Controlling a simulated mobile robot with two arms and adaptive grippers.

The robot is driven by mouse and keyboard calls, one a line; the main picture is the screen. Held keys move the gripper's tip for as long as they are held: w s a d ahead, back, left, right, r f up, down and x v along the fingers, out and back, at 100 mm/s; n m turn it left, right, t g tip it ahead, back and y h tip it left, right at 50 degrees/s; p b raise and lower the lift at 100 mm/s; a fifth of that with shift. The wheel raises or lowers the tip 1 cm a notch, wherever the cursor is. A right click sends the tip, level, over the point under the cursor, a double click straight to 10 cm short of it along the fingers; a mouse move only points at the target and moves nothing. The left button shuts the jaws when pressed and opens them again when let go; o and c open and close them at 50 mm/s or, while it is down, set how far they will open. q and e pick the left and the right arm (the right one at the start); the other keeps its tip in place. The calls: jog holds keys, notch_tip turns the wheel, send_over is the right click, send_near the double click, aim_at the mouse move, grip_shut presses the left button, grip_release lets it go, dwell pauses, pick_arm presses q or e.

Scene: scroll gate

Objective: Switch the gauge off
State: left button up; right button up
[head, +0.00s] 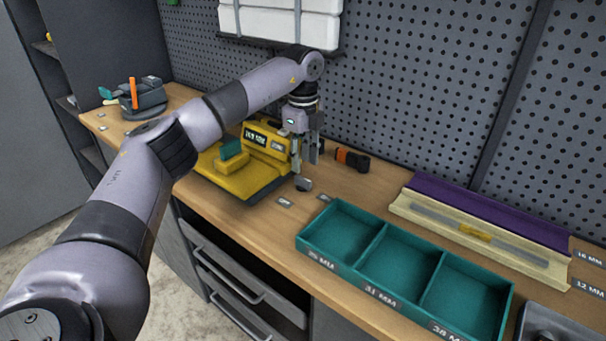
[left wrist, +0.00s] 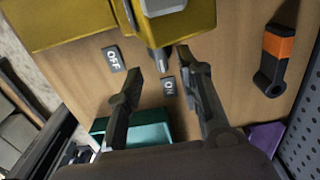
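The gauge is a yellow device (head: 262,143) with a lit display, on a yellow base (head: 237,182) on the bench; its yellow body (left wrist: 190,15) fills the top of the left wrist view. A grey lever (left wrist: 158,62) sticks out from it and points toward the ON label (left wrist: 169,87); the OFF label (left wrist: 114,59) lies to the left. In the head view the lever's dark end (head: 303,185) shows below my left gripper (head: 307,160). My left gripper (left wrist: 160,78) is open, its fingers on either side of the lever's tip; contact cannot be told. My right gripper is out of view.
An orange and black tool (head: 352,159) lies right of the gauge. A teal three-compartment tray (head: 362,283) stands at the bench front, with a cream holder (head: 480,250) behind it. A pegboard wall (head: 420,90) closes the back. A dark stand (head: 140,99) is at far left.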

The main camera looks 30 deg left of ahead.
aim_at(303, 178)
pick_arm(q)
notch_tip(303, 178, down, 5)
jog(key=shift+f, duration=0.15)
jog(key=shift+c, duration=0.5)
grip_shut()
